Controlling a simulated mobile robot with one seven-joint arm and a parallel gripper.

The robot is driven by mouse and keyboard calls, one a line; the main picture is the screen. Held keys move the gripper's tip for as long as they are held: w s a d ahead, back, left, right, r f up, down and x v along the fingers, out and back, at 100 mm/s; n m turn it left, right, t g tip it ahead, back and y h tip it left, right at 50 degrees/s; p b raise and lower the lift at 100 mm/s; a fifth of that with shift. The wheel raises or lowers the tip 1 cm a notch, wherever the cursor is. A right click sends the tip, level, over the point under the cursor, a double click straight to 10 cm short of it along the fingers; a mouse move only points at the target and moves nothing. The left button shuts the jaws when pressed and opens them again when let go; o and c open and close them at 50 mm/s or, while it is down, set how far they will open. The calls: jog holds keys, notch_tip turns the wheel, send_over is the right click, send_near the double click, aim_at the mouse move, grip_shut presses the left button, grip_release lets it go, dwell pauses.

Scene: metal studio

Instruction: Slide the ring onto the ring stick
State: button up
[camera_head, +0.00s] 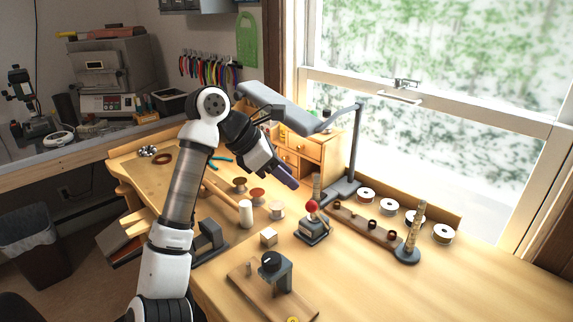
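The ring stick (415,233) looks to be the tan, tapered, marked post that stands upright on a round dark base (407,256) at the right of the bench. I cannot make out the ring for sure; it is too small or hidden. My gripper (291,183) hangs above the middle of the bench, left of the ring stick and well apart from it. Its purplish fingertips point down and to the right. They are too small to tell whether they are open or shut, or hold anything.
A red-balled tool (312,207) on a dark block stands just right of my gripper. A wooden rack (366,222) and white spools (443,234) lie near the ring stick. A lamp (282,107) arches over the bench. The bench's right front (450,290) is clear.

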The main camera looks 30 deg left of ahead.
aim_at(312, 196)
jog(key=b+x, duration=0.2)
jog(key=x, duration=0.4)
jog(key=shift+s+b, duration=0.15)
jog(key=shift+b, duration=0.15)
jog(key=shift+b+x, duration=0.95)
jog(key=shift+x, duration=0.4)
jog(key=shift+d+r, duration=0.1)
jog(key=c, duration=0.7)
jog(key=shift+r, duration=0.15)
jog(key=shift+r+p, duration=0.7)
jog(key=shift+r, duration=0.7)
jog(key=shift+r, duration=0.1)
